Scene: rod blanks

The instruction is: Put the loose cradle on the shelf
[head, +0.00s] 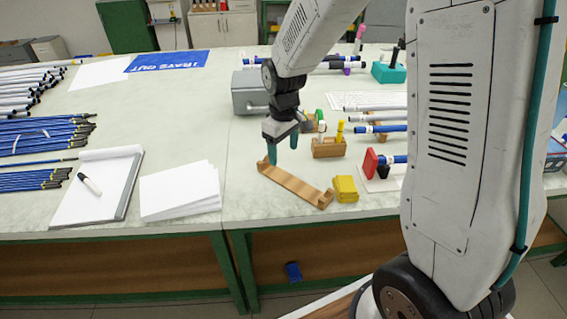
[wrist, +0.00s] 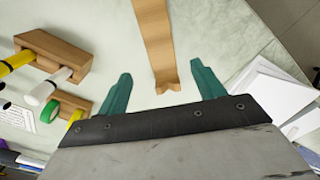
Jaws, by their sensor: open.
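The loose cradle, a long wooden strip with raised ends (head: 297,187), lies slantwise on the bench near its front edge. In the wrist view the cradle (wrist: 156,38) runs away from me, its near notched end between my fingers. My gripper (head: 282,153) is open and empty, with teal fingers pointing down at the cradle's far left end. In the wrist view the gripper's fingers (wrist: 162,74) stand apart on either side of that end, with gaps. I cannot make out for certain which surface is the shelf.
Yellow blocks (head: 345,189) sit right of the cradle. A wooden holder with upright pieces (head: 328,148) stands behind it. White papers (head: 179,192) and a notepad (head: 97,188) lie left. A grey box (head: 249,92) stands behind my gripper. A blue object (head: 293,271) is below the bench.

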